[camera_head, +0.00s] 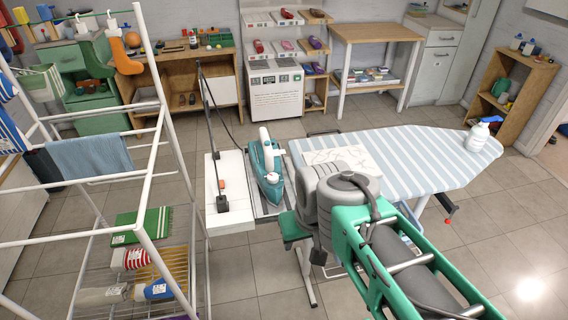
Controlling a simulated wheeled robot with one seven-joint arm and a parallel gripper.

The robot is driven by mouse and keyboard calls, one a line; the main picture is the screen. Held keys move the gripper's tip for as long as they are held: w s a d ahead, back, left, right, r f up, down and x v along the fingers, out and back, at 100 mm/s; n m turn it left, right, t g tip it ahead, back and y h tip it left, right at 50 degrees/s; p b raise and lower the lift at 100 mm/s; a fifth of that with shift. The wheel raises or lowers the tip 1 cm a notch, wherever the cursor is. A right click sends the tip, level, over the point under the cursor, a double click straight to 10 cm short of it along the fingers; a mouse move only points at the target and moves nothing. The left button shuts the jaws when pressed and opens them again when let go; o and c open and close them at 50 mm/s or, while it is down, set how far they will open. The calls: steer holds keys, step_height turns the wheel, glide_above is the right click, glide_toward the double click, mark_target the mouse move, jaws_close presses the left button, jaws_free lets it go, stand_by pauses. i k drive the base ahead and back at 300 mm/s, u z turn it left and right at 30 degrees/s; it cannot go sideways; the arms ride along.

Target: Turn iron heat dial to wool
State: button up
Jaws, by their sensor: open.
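A teal and white iron (266,165) sits on the metal rest at the left end of the ironing board. A small round white knob with a reddish mark (271,178) shows low on the iron; it looks like the heat dial, but its markings are too small to read. My arm reaches in from the lower right. A green and dark part below its grey wrist appears to be my gripper (291,232), just below and right of the iron, apart from it. It is open and empty; its fingertips are hard to make out.
The striped ironing board (425,160) holds a pale cloth (342,159) and a spray bottle (482,133). A white ledge (232,178) with a cord post stands left of the iron. A white drying rack (160,160) fills the left. Floor shows between.

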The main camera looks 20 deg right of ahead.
mark_target(272, 178)
steer(key=k, duration=0.5)
steer(key=z, duration=1)
steer(key=i, duration=0.95)
steer(key=u, duration=2.65)
